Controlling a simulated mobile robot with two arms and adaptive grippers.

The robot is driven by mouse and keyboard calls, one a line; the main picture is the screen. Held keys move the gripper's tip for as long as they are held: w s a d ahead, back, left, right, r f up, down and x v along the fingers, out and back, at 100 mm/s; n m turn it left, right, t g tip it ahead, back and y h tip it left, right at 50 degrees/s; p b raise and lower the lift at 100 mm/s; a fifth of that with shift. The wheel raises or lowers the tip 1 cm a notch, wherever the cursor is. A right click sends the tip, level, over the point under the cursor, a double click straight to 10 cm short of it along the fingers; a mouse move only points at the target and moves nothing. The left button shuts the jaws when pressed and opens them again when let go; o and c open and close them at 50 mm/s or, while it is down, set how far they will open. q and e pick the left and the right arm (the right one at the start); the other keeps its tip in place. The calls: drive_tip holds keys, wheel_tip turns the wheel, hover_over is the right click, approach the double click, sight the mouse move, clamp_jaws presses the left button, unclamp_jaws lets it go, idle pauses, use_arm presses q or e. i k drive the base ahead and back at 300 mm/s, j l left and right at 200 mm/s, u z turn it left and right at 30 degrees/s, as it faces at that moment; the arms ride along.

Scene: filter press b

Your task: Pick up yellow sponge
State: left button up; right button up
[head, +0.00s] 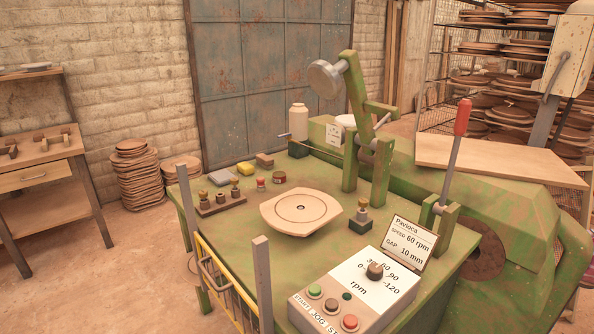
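A small yellow block, which looks like the yellow sponge (245,168), lies flat at the back left of the green machine table (240,245). A grey block (225,177) lies close to its left, and a brown-orange block (264,160) lies to its right and slightly behind. The three form a slanting row, and the yellow one is in the middle. Neither of my grippers shows in the head view.
A rack with brass-coloured pieces (219,203), a small red-topped jar (261,184) and a brown jar (279,178) stand in front of the row. A round plate (300,211) sits mid-table. A press arm (356,115) rises behind; a yellow guard rail (223,278) lines the left edge.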

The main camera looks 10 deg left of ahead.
sight(245, 168)
drive_tip(key=i+j+z, duration=0.1)
drive_tip(key=z, duration=0.35)
drive_tip(key=j+z, duration=0.3)
drive_tip(key=z, duration=0.15)
drive_tip(key=j+z, duration=0.2)
drive_tip(key=z, duration=0.25)
drive_tip(key=j+z, duration=0.25)
drive_tip(key=z, duration=0.2)
